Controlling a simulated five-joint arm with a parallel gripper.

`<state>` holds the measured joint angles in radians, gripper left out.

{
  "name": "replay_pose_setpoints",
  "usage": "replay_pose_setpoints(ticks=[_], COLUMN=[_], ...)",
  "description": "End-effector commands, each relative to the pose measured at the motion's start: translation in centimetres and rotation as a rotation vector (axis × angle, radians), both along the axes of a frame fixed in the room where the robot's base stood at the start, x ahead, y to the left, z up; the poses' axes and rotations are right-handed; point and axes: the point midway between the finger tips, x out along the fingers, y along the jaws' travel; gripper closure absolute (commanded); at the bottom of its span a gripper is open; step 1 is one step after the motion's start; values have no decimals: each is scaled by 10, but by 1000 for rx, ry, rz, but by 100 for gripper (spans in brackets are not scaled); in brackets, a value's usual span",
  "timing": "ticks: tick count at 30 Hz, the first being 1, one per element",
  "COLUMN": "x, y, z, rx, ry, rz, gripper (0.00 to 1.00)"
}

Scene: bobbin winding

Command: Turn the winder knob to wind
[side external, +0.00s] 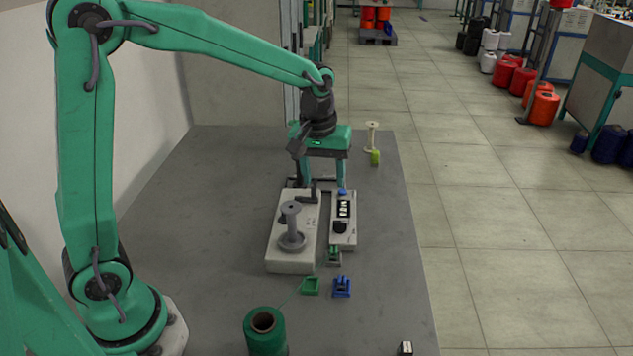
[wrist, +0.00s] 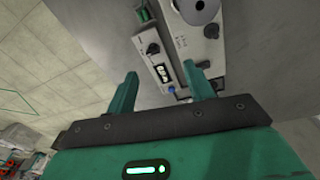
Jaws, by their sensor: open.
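The winder (side external: 283,255) is a pale grey block with a grey bobbin (side external: 291,225) upright on top. A narrow control panel (side external: 347,243) along its right side carries a round black knob (side external: 340,227), a white-and-black display and a blue button (side external: 343,191). My gripper (side external: 324,187) points down over the far end of the winder, its fingers apart and empty. In the wrist view the knob (wrist: 153,48) shows beyond and between my open fingers (wrist: 164,76), apart from them. The blue button (wrist: 171,89) is nearer to the fingers.
A pale bobbin (side external: 372,137) and a lime piece (side external: 375,158) stand at the back right. The grey table is clear at left.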

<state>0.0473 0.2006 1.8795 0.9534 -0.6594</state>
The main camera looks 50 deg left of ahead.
Motion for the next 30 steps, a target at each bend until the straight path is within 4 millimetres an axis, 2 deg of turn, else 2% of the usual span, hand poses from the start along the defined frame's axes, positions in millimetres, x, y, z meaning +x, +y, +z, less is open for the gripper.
replay_pose_setpoints(ticks=[1,6,12,25,30], x=[8,29,44,47,47], y=[-1,-5,-8,-9,-9], z=[-11,-39,-62,-71,-82], rx=[-2,-5,-4,-4,-4], ry=[20,67,100,110,110], rz=[23,100,158,174,174], gripper=[47,47,47,47,47])
